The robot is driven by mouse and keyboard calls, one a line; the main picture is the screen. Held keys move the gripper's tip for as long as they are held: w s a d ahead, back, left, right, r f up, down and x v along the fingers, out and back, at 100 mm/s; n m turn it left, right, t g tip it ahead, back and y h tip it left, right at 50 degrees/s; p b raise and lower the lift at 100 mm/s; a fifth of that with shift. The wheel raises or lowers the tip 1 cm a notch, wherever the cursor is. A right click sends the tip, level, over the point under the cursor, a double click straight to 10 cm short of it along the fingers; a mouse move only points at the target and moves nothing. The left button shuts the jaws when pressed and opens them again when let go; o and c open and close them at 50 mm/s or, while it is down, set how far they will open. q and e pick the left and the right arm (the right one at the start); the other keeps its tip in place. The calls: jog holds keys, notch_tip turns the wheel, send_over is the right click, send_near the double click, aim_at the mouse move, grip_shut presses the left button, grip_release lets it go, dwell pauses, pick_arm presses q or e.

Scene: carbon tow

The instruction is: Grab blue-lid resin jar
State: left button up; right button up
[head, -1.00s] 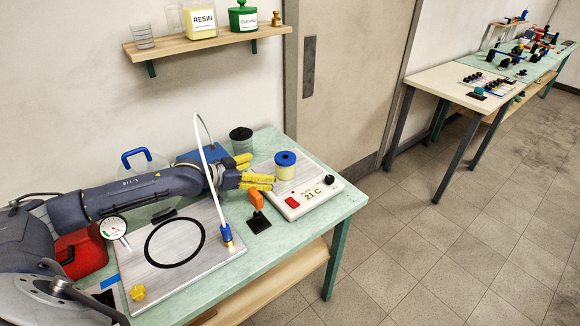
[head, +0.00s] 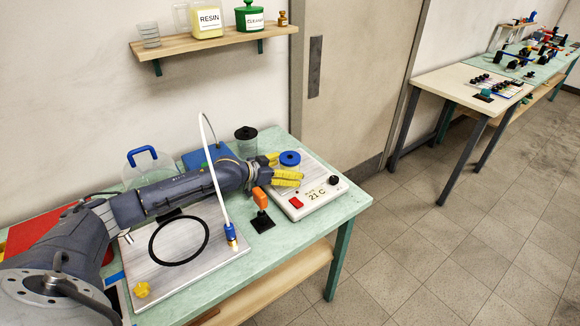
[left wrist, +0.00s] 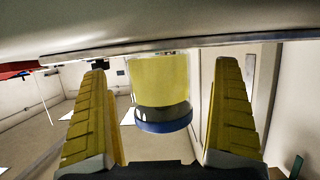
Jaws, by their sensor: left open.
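The resin jar has a yellow body and a blue lid (head: 290,158). It stands upright on the white hot plate (head: 318,199) on the green bench. My left gripper (head: 284,169) is open around the jar's sides, with yellow fingers. In the head view the near finger hides much of the jar's body. In the left wrist view the yellow jar body (left wrist: 158,80) and its blue lid appear upside down between the two open fingers (left wrist: 160,100), with a gap on each side. My right gripper is not in view.
An orange-handled clamp (head: 261,205) stands beside the plate, just in front of my left wrist. A white hose with a blue fitting (head: 231,236) arches over my left forearm. A dark-lidded grey jar (head: 245,140) stands behind. Bench space to the right of the plate is clear.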

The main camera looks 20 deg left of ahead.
pick_arm(q)
jog(key=shift+w+d+f, duration=0.25)
jog(key=shift+w+d, duration=0.05)
jog(key=shift+w, duration=0.2)
jog(key=c, duration=1.7)
